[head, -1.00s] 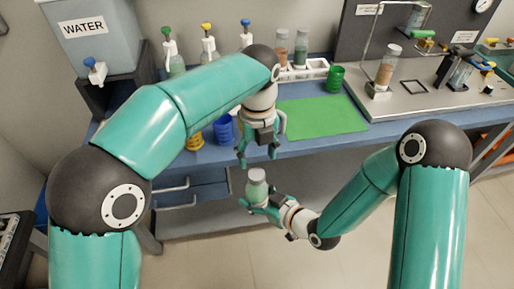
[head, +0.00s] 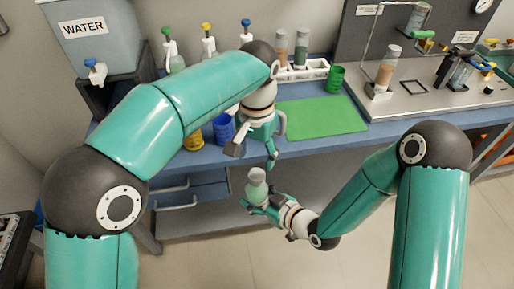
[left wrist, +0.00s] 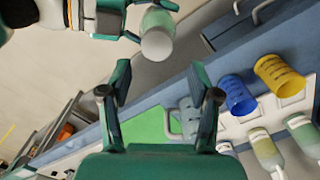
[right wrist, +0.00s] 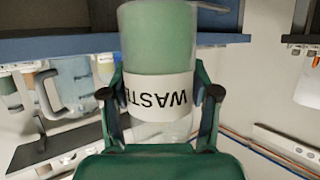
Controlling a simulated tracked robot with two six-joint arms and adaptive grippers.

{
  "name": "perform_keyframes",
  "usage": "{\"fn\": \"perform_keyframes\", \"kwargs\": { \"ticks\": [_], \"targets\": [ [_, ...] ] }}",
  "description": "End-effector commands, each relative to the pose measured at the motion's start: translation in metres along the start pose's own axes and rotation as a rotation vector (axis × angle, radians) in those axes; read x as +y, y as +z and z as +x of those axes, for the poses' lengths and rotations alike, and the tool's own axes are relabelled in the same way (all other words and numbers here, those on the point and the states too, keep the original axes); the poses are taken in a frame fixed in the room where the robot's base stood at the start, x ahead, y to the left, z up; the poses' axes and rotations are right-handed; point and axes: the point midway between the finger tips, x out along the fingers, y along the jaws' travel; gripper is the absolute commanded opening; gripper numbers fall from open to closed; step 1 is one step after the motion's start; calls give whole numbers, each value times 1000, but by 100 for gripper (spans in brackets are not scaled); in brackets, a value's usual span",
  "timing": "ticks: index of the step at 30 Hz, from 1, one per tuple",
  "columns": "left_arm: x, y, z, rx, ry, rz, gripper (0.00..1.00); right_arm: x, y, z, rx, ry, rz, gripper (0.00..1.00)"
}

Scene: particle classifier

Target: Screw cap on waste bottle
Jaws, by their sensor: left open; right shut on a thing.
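The waste bottle (head: 257,187) is upright, with greenish contents and a pale grey-white top that looks like the cap (head: 256,174). Its pale round top (left wrist: 157,46) shows in the left wrist view; I cannot tell how tightly it sits. My right gripper (head: 258,204) is shut around the bottle in front of the bench. In the right wrist view the bottle's white WASTE label (right wrist: 160,97) appears upside down between the fingers. My left gripper (head: 253,156) is open and empty, pointing down just above the bottle, apart from it.
The blue bench behind carries a green mat (head: 322,117), blue cup (head: 223,128), yellow cup (head: 193,140), green cup (head: 335,77) and a white rack (head: 302,72) with tubes. Several wash bottles and a water tank (head: 93,37) stand at the back left. Floor space in front is clear.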

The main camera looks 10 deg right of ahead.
Motion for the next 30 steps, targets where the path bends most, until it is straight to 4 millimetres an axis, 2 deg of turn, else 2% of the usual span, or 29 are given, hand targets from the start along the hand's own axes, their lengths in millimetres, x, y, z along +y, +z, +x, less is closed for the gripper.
{"fn": "perform_keyframes", "kwargs": {
  "ticks": [9, 15, 19, 22, 30],
  "targets": [
    [1, 3, -7, 1, 1, -691, 62, 0, -1, 0, 2, 0, -1, 0],
    [2, 4, -11, 4, 3, -987, 62, 0, -1, 0, 2, 0, -1, 0],
    [2, 5, -15, 8, 6, -1084, 62, 0, -1, 0, 2, 0, -1, 0],
    [3, 6, -22, 21, 14, -1080, 62, 0, -1, 0, 2, 0, -1, 0],
    [4, 6, -22, 21, 14, -1076, 62, 0, -1, 0, 2, 0, -1, 0]
  ]
}}
